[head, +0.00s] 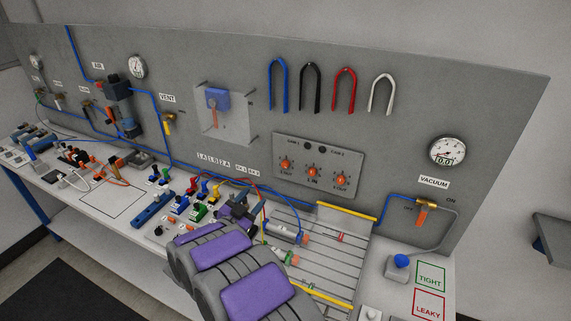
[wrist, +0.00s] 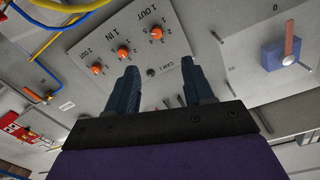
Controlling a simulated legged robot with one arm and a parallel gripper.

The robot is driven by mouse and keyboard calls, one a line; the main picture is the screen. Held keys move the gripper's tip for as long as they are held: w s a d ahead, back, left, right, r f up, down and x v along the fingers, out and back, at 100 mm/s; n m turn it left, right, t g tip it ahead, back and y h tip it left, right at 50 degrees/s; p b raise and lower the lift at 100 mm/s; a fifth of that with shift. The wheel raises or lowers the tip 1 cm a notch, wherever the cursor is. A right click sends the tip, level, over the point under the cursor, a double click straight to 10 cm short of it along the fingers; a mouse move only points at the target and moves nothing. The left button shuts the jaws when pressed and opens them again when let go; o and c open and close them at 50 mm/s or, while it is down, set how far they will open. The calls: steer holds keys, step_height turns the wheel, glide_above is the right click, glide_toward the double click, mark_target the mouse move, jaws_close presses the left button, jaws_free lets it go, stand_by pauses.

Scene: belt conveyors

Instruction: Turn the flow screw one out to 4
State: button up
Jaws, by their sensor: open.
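The flow screw 1 OUT (head: 286,163) is an orange knob at the left of a grey plate (head: 328,148) in the head view. In the wrist view, which is turned over, 1 OUT (wrist: 156,32) is the rightmost of three knobs, with small numbers around it. Its setting is too small to read. The 1 IN knob (head: 312,172) is in the middle and the 2 OUT knob (head: 341,180) is at the right. My gripper (wrist: 160,64) is open and empty, its two dark fingers apart. It is clear of the knobs; 1 OUT shows beyond the gap between the fingertips.
A blue block with an orange lever (head: 213,105) is left of the plate. Colored hooks (head: 311,86) hang above it. A slotted bench area (head: 330,245) with cylinders and a yellow-edged rail (head: 347,213) lies below. A vacuum gauge (head: 446,151) and valve are at the right.

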mark_target(284, 166)
steer(key=x, duration=0.5)
steer(key=b+x, duration=0.1)
steer(key=x, duration=0.5)
steer(key=d+b+x, duration=0.1)
steer(key=x, duration=0.4)
steer(key=shift+w+d, duration=0.15)
steer(key=shift+d, duration=0.05)
steer(key=shift+w+d+r, duration=0.1)
steer(key=shift+w+r, duration=0.05)
steer(key=shift+w, duration=0.25)
jaws_close()
